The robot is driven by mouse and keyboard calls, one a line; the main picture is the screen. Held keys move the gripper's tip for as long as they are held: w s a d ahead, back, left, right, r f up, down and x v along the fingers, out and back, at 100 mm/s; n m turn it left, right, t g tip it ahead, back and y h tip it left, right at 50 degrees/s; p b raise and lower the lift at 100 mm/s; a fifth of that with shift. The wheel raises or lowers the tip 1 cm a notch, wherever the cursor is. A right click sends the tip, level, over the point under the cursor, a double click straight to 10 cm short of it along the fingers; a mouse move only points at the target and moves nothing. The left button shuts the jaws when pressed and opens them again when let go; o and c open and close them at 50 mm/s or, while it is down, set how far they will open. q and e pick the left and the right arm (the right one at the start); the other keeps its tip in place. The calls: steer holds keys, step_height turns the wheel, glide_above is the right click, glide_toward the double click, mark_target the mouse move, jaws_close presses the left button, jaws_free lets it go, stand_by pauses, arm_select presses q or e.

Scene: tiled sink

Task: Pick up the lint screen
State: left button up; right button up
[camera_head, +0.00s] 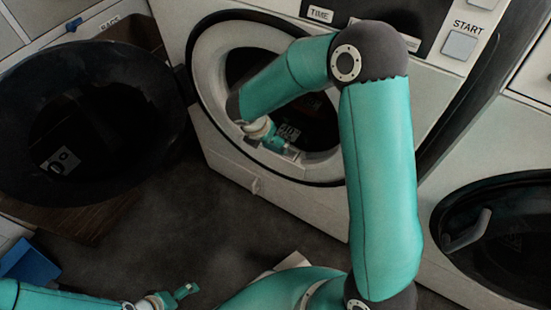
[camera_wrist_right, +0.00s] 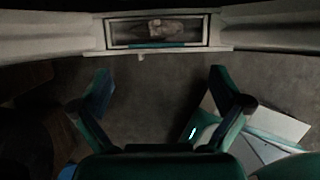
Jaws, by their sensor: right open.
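The lint screen (camera_wrist_right: 122,33) sits in a rectangular slot in the pale rim of the dryer opening, at the top of the right wrist view. A grey-brown lump lies on it, and a thin teal strip runs along the slot's near edge. My right gripper (camera_wrist_right: 161,84) is open and empty, its two fingers spread below the slot in that view and apart from it. In the head view my right gripper (camera_head: 275,138) is at the lower lip of the dryer opening, and it hides part of the slot. My left gripper (camera_head: 183,292) is low at the left; its finger gap is unclear.
The dryer (camera_head: 225,150) has its round dark door (camera_head: 120,165) swung open to the left. Another machine with a dark round door (camera_head: 500,235) stands at the right. A blue box (camera_head: 28,262) is at the left edge. The dark floor (camera_head: 190,220) before the dryer is mostly clear.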

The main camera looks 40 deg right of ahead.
mark_target(272, 147)
steer(key=shift+x, duration=0.75)
steer(key=b+x, duration=0.1)
steer(key=x, duration=0.1)
steer(key=b+x, duration=0.2)
steer(key=shift+w+a+f, duration=0.1)
steer(key=shift+w+f, duration=0.1)
steer(key=shift+f, duration=0.15)
steer(key=shift+w+f, duration=0.1)
steer(key=shift+f, duration=0.15)
steer(key=shift+c, duration=0.2)
steer(key=c, duration=1.6)
